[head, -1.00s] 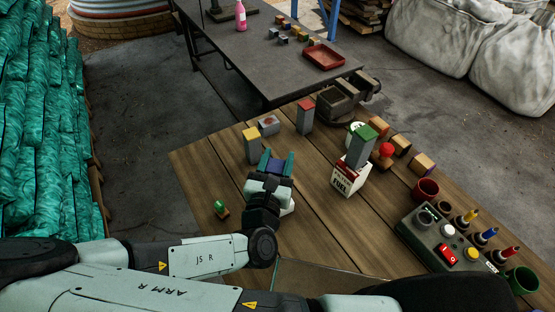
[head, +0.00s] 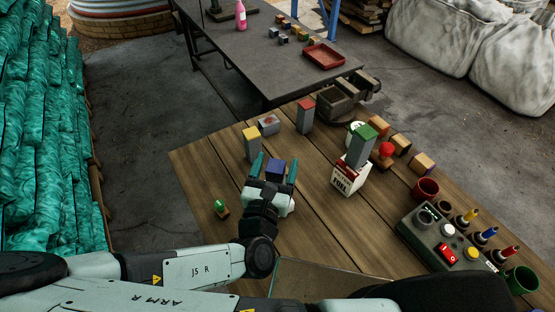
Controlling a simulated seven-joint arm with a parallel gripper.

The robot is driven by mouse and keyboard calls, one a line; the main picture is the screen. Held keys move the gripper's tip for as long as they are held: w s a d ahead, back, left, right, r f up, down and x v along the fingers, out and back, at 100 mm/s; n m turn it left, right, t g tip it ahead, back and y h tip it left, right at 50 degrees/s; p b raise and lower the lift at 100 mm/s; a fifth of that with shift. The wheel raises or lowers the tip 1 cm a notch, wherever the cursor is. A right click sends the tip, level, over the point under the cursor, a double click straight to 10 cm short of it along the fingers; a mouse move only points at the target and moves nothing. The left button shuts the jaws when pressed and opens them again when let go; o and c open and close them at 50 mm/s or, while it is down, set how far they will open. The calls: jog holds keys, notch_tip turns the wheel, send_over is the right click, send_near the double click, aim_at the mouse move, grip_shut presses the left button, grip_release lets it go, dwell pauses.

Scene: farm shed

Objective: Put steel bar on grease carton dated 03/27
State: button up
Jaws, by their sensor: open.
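My gripper (head: 275,166) is open low over the wooden table, its two teal fingers on either side of a dark blue-topped block (head: 275,168), with visible gaps. The block's lower part is hidden by my gripper. Tall grey bars stand on the table: one yellow-topped (head: 252,147), one red-topped (head: 305,117). A green-topped grey bar (head: 360,149) stands at the white and red carton marked FUEL (head: 346,182); whether on it or behind it I cannot tell. A shorter grey block with a red mark (head: 268,125) lies farther back. No date is legible, and I cannot pick out the grease carton.
A small green-topped item (head: 221,208) is left of my gripper. A red knob (head: 386,152), wood-coloured blocks (head: 400,145), a red cup (head: 425,190) and a control box (head: 440,240) line the right. A vise (head: 345,97) is at the back. The table's middle is clear.

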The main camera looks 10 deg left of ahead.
jog(key=r, duration=0.4)
jog(key=s+r, duration=0.1)
jog(key=r, duration=0.2)
jog(key=shift+s, duration=0.1)
